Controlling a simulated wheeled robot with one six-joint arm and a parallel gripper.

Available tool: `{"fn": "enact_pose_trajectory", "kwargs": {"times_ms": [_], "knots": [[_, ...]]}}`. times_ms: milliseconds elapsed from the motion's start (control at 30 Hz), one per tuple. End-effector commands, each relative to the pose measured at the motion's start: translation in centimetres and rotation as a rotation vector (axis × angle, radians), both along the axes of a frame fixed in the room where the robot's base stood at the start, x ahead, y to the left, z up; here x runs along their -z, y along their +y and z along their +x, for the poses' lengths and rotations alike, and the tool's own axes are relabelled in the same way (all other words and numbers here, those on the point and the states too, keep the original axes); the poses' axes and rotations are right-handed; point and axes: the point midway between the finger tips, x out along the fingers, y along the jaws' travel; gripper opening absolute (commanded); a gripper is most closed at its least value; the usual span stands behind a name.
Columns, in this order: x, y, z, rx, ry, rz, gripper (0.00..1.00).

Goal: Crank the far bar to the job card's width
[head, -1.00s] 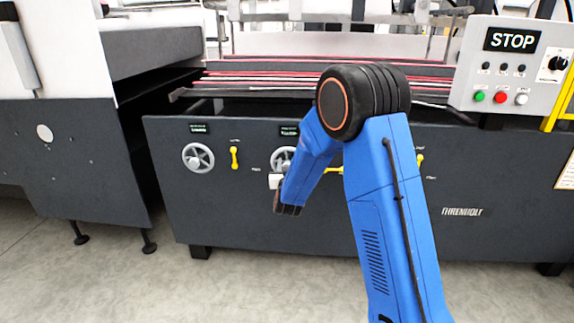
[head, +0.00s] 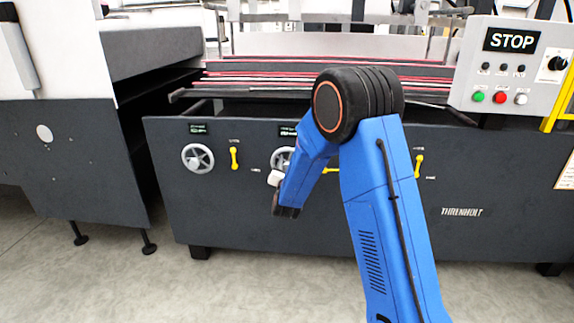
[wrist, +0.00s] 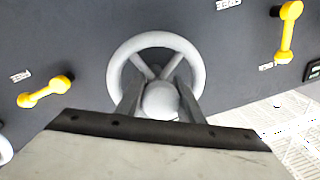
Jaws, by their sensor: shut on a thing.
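A grey handwheel (wrist: 198,72) with spokes and a round pale knob (wrist: 160,100) shows in the wrist view. My gripper (wrist: 159,93) is shut on the knob, with one finger on each side of it. In the head view this looks like the middle handwheel (head: 279,156), partly covered by my blue arm. The gripper's fingers are hard to make out there. A small dark readout (head: 287,130) sits above that wheel, too small to read. I cannot pick out the far bar for certain. A pale sheet with an orange edge (head: 566,172) is cut off at the right; its text is not legible.
A second handwheel (head: 198,158) and a yellow lever (head: 235,158) are to the left on the dark machine front. Another yellow lever (head: 418,165) is right of my arm. A control box (head: 512,65) with a STOP sign stands at upper right. The floor in front is clear.

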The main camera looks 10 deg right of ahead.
Motion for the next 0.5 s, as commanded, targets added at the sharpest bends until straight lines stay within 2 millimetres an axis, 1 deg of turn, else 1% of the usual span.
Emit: {"fn": "enact_pose_trajectory", "kwargs": {"times_ms": [267,300,333,500], "knots": [[-0.18,0.17,0.07,-0.003,-0.004,0.000,0.00],[-0.18,0.17,0.07,-0.003,-0.004,0.000,0.36],[-0.17,0.16,0.07,-0.003,-0.004,0.000,0.40],[-0.12,0.10,0.05,-0.001,-0.002,0.000,0.40]]}}
